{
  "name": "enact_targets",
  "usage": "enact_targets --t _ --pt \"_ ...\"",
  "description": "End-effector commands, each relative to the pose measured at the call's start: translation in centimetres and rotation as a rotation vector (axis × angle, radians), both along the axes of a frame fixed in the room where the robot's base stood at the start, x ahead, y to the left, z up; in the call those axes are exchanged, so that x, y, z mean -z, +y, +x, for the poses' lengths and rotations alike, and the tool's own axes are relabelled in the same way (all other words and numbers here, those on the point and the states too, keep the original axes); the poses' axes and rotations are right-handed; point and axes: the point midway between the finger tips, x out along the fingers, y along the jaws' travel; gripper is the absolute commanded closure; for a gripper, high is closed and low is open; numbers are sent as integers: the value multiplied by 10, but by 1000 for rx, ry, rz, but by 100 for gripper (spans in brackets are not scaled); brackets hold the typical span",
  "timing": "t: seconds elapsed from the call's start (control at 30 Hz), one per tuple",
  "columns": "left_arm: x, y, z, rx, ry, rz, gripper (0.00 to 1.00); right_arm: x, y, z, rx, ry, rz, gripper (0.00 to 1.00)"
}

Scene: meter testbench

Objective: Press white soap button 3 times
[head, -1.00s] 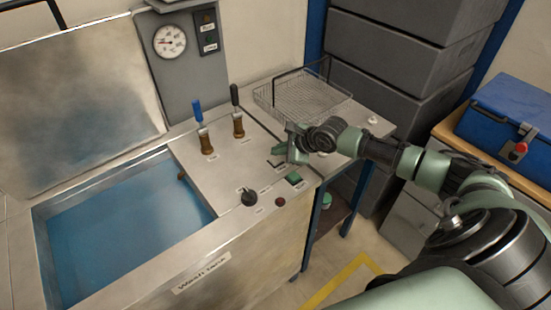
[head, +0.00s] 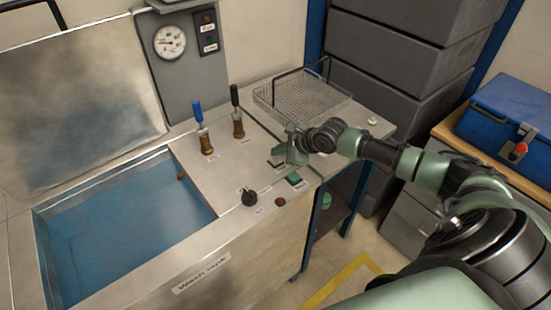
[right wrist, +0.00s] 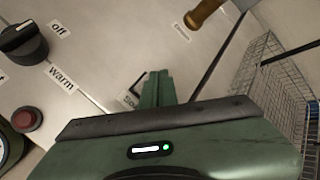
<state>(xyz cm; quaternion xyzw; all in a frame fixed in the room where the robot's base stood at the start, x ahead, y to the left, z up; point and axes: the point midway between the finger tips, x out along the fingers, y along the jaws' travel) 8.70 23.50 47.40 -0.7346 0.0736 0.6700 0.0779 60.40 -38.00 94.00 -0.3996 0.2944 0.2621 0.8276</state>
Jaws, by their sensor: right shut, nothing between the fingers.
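My right gripper (head: 282,154) is shut and empty, low over the metal bench top (head: 226,173) near the panel controls. In the right wrist view its green fingers (right wrist: 157,88) are together and partly cover a label (right wrist: 130,101) that seems to start with "So". No white soap button can be made out beside that label; the fingers and gripper body hide that area. Whether the fingertips touch anything cannot be told. A small white round piece (head: 373,121) sits farther right on the bench. My left gripper is not in view.
Two upright levers (head: 238,123) stand behind. The open blue-water tank (head: 125,225) is at left, a wire basket (head: 300,98) at the back right.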

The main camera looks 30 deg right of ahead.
Motion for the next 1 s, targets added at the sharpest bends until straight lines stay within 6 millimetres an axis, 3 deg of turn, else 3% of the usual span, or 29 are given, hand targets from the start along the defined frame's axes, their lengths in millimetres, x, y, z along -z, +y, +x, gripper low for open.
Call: enact_targets --t 1.0 --pt "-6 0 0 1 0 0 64 12 0 0 0 0 0 100"
